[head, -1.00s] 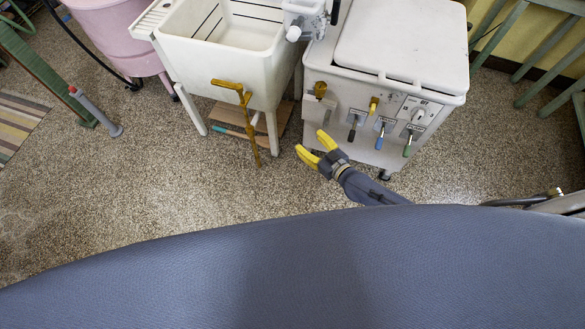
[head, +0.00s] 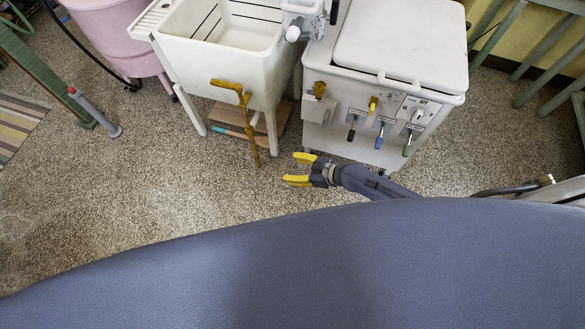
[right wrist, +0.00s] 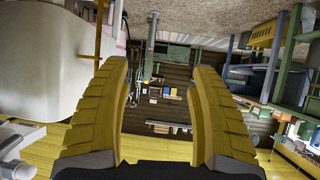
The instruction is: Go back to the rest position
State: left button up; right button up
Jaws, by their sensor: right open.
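My right gripper (head: 297,171) is open and empty in the head view, held out in front of the white washer and pointing left. Its two yellow fingers also show in the right wrist view (right wrist: 163,95), spread apart with nothing between them. The white washer (head: 400,45), with its lid and a row of coloured levers, stands beyond the gripper, apart from it. My left gripper is in no frame.
A white sink tub (head: 222,35) with a brown pipe (head: 243,110) stands left of the washer. A pink tub (head: 118,38) is farther left. Green rails (head: 550,50) stand at the right. The speckled floor (head: 180,190) around my gripper is clear.

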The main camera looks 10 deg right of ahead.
dwell(0.6)
jog(key=w+d+f+m+h, duration=0.1)
jog(key=d+f+m+h, duration=0.35)
jog(key=d+f, duration=0.85)
jog(key=s+d+f+m+h, duration=0.2)
jog(key=s+d+f+h, duration=0.2)
jog(key=s+d+f, duration=0.45)
jog(key=s+f+g+h, duration=0.1)
jog(key=s+f+g, duration=0.1)
jog(key=s+f, duration=0.55)
jog(key=s+f+g+h, duration=0.15)
jog(key=s+f, duration=0.25)
jog(key=s, duration=0.7)
jog(key=s+a+f+g, duration=0.1)
jog(key=s+a, duration=0.2)
jog(key=s, duration=0.5)
jog(key=s+a+f+g+y, duration=0.1)
jog(key=s+a, duration=0.2)
jog(key=s, duration=0.5)
jog(key=shift+f+m, duration=0.2)
jog(key=shift+m, duration=0.25)
jog(key=shift+d, duration=0.1)
